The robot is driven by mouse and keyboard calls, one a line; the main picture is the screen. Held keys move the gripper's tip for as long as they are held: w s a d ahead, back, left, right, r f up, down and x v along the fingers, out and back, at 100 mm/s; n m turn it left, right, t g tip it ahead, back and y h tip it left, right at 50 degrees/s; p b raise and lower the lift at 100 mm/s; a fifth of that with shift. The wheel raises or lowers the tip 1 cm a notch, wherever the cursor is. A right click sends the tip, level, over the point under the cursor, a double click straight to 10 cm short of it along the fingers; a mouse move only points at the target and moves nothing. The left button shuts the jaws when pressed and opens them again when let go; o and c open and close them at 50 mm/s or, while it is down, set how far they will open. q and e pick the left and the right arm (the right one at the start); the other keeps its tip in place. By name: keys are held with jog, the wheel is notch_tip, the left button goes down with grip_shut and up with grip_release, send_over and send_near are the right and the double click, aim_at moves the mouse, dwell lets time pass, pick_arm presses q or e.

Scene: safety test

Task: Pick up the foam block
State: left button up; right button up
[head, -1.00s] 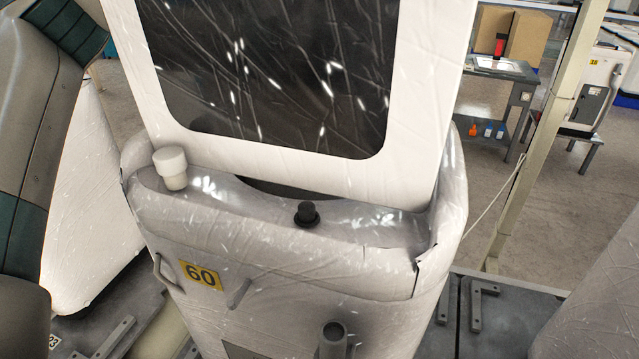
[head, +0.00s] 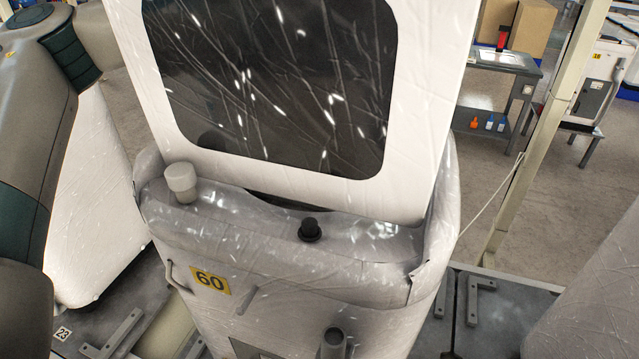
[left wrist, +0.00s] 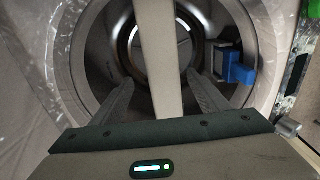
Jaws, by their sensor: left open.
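My left gripper (left wrist: 160,82) is open in the left wrist view. Its two grey fingers point into a round opening with a pale rim (left wrist: 72,50). A pale upright bar (left wrist: 157,50) stands between the fingers in the picture; I cannot tell its depth or whether it is touched. A blue piece (left wrist: 242,74) with a dark grey part sits at the right inside the opening. I cannot make out a foam block for certain in either view. In the head view my left arm fills the left edge, its gripper outside the picture. My right gripper is not in view.
A pale post (head: 545,130) and a grey table (head: 500,62) are at the right.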

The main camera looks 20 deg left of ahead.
pick_arm(q)
jog(key=shift+f, duration=0.25)
jog(key=shift+w+d+f+p, duration=0.1)
jog(key=shift+d+f+p, duration=0.1)
jog(key=shift+f+p, duration=0.5)
jog(key=f+p, duration=0.2)
jog(key=shift+w+d+f, duration=0.15)
jog(key=shift+d+f, duration=0.05)
jog(key=shift+f, duration=0.7)
jog(key=c, duration=1.1)
